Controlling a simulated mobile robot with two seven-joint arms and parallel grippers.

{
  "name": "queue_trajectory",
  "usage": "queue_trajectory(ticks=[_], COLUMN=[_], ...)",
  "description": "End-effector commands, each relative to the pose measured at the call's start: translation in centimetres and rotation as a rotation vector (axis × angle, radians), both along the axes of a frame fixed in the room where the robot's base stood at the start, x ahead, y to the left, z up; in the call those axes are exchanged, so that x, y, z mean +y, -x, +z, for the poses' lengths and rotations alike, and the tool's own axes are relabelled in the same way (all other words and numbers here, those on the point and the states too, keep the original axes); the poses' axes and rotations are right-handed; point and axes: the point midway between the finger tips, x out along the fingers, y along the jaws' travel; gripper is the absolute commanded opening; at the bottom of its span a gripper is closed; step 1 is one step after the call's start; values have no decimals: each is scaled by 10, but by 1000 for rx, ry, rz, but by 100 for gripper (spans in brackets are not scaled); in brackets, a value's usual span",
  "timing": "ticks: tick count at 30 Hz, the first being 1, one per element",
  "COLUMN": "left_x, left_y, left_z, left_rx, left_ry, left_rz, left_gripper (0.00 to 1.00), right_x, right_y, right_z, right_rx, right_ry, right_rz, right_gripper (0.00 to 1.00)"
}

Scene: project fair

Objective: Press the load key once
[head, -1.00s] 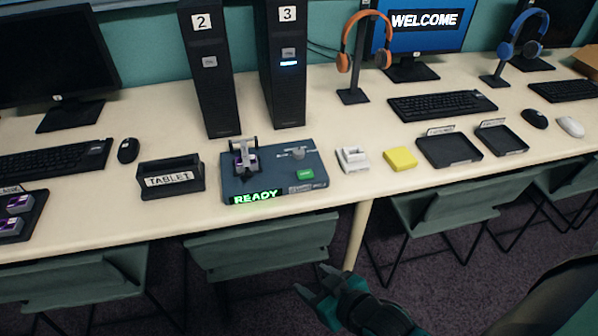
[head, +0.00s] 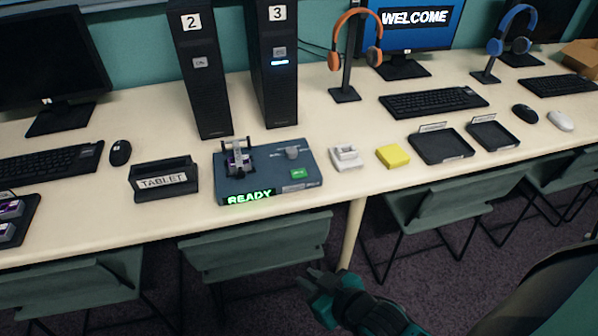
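A dark blue-grey device (head: 268,172) lies on the table with a lit green READY sign (head: 249,197) on its front. A green key (head: 298,174) sits on its top at the right; its lettering is too small to read. A grey knob (head: 292,153) is behind the key. A metal clamp-like part (head: 237,160) stands over a purple piece on the left of the device. My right gripper (head: 312,281) is below the table's front edge, well apart from the device, with nothing visible in it. Its finger gap is unclear. My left gripper is out of view.
A TABLET holder (head: 163,180) stands left of the device. A white block (head: 345,158) and a yellow block (head: 393,156) lie to its right, then black trays (head: 440,147). Towers 2 (head: 200,80) and 3 (head: 275,75) stand behind. Chairs (head: 255,250) are tucked at the front edge.

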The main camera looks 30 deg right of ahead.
Motion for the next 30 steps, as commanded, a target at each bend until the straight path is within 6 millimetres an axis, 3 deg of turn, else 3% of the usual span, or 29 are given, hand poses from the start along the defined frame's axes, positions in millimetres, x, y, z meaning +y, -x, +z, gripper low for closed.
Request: queue_trajectory(ticks=[5, 30], left_x=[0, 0], left_y=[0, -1], left_z=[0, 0], left_rx=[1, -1], left_ry=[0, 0], left_rz=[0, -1], left_gripper=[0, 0], right_x=[0, 0], right_y=[0, 0], right_z=[0, 0], right_rx=[0, 0], right_ry=[0, 0], right_rz=[0, 0], right_gripper=[0, 0])
